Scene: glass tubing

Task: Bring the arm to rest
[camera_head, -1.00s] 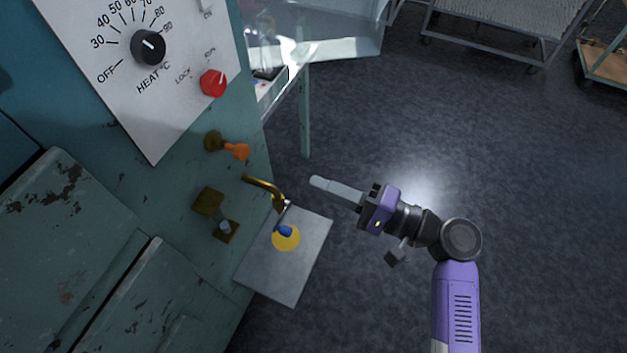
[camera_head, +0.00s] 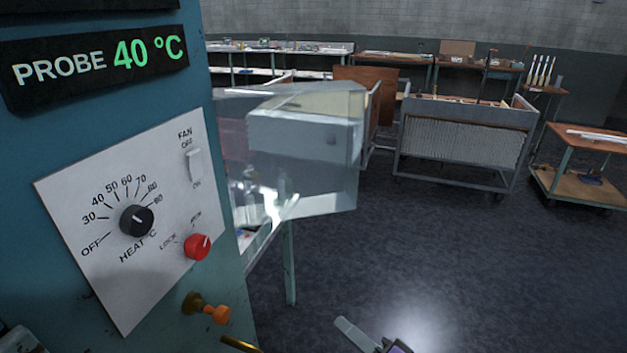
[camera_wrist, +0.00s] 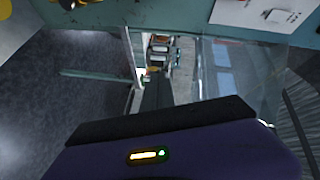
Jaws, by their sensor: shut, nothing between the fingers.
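My gripper (camera_head: 356,334) shows at the bottom edge of the head view, with its pale fingers together and nothing between them. Most of my arm is below that frame. The gripper is out over open floor, to the right of the teal cabinet (camera_head: 101,78) and apart from it. In the wrist view the dark gripper body fills the lower part, and the fingertips are hard to make out.
The cabinet's white control panel (camera_head: 160,225) has a black heat knob (camera_head: 137,220) and a red knob (camera_head: 197,246). An orange-tipped fitting (camera_head: 220,314) juts out below. A clear-walled enclosure (camera_head: 330,190) stands behind. Carts (camera_head: 465,135) line the back.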

